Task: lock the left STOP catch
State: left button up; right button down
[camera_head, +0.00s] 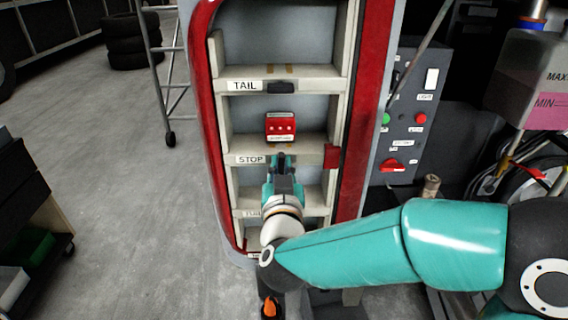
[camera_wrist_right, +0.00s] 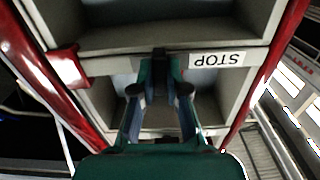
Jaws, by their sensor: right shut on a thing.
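The STOP label (camera_head: 251,160) is on the front rail of a pale shelf in the red-edged frame, and it shows upside down in the right wrist view (camera_wrist_right: 216,59). My right gripper (camera_head: 281,163) is at this rail, just right of the label. In the right wrist view its fingertips (camera_wrist_right: 160,75) are shut on a small dark catch (camera_wrist_right: 160,54) on the rail. The fingers cover much of the catch, so its exact position is unclear. A red lamp unit (camera_head: 281,127) sits in the STOP compartment above the rail. My left gripper is not in view.
A dark catch (camera_head: 281,87) sits on the TAIL rail above. A red block (camera_head: 331,156) is at the right end of the STOP rail. A grey control box (camera_head: 408,125) stands right of the frame. The floor at left (camera_head: 115,180) is clear.

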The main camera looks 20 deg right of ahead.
jog(key=shift+f+n, duration=0.3)
jog(key=shift+f, duration=0.2)
jog(key=c, duration=1.3)
grip_release()
jog(key=shift+o, duration=0.6)
jog(key=shift+r, duration=0.25)
jog(key=shift+s, duration=0.15)
jog(key=v, duration=1.1)
jog(key=shift+s, duration=0.3)
jog(key=shift+a, duration=0.15)
